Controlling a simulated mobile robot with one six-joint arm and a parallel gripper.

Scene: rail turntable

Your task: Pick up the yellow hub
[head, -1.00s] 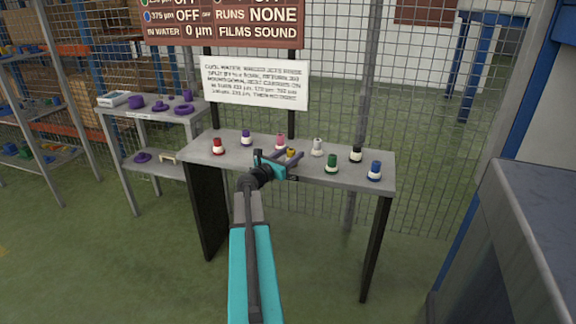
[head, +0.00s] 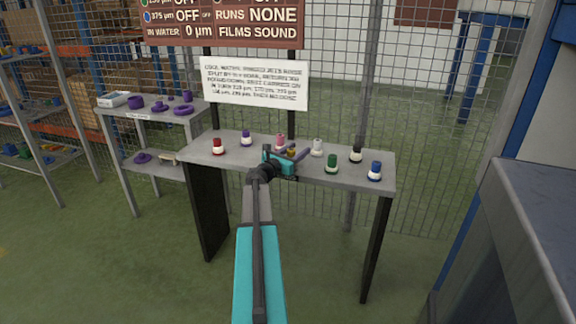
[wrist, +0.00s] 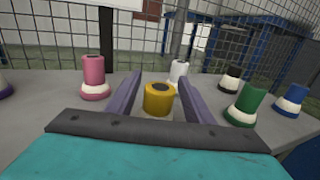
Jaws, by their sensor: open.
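The yellow hub (wrist: 158,101) stands upright on the grey table between the two fingers of my gripper in the wrist view. My gripper (wrist: 158,92) is open, with one dark finger to each side of the hub. I see a gap on both sides, so the fingers do not appear to touch it. In the head view my gripper (head: 296,153) reaches over the table's front edge, and only the top of the yellow hub (head: 291,152) shows past it.
On the grey table (head: 210,162) stand other hubs: pink (wrist: 95,75), white (wrist: 178,71), green (wrist: 245,103), black (wrist: 230,80), blue (wrist: 291,99), red (head: 217,146) and purple (head: 246,137). The pink and white ones are nearest. A side table (head: 115,111) holds purple parts at left.

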